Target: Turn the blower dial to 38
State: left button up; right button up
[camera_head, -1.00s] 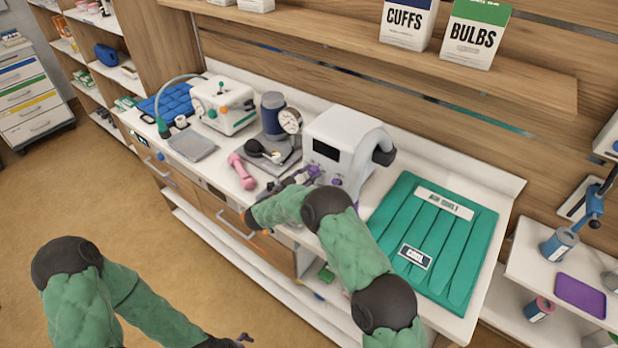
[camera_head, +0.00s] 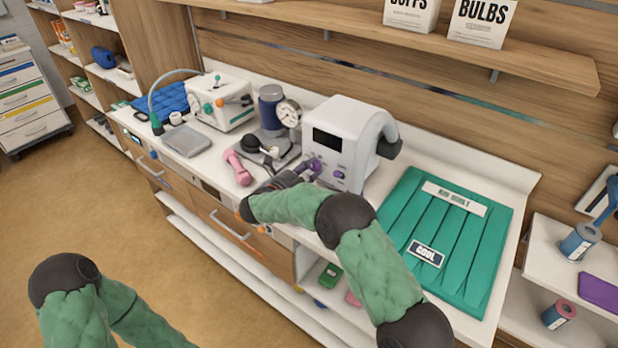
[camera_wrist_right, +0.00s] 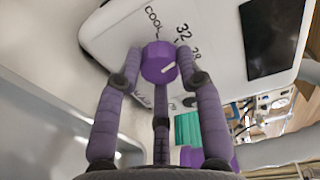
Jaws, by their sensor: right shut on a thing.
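The white blower (camera_head: 352,125) stands on the counter with a dark screen on its front. Its purple dial (camera_wrist_right: 158,60) shows in the right wrist view, with a white pointer mark directed right. Printed labels "COOL" and "32" show above it, and a partly hidden "38" is to its right; lower lettering is unclear. My right gripper (camera_head: 308,172) is shut on the dial, its purple fingers around it, as the right wrist view (camera_wrist_right: 160,78) also shows. My left gripper is out of view; only part of that arm shows at lower left.
A teal pad (camera_head: 398,225) lies to the right. The floor in front is clear.

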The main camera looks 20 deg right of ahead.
jog(key=m+b, duration=0.2)
jog(key=b, duration=0.1)
jog(key=m+b, duration=0.2)
jog(key=b, duration=0.1)
jog(key=shift+f+m, duration=0.2)
jog(key=shift+m, duration=0.2)
jog(key=shift+r+m+b, duration=0.15)
jog(key=shift+m+b, duration=0.75)
jog(key=shift+b, duration=0.3)
jog(key=o, duration=1.1)
jog(key=shift+o, duration=0.2)
jog(key=shift+s, duration=0.1)
jog(key=v, duration=1.2)
jog(key=shift+s+d+r, duration=0.1)
jog(key=shift+d, duration=0.05)
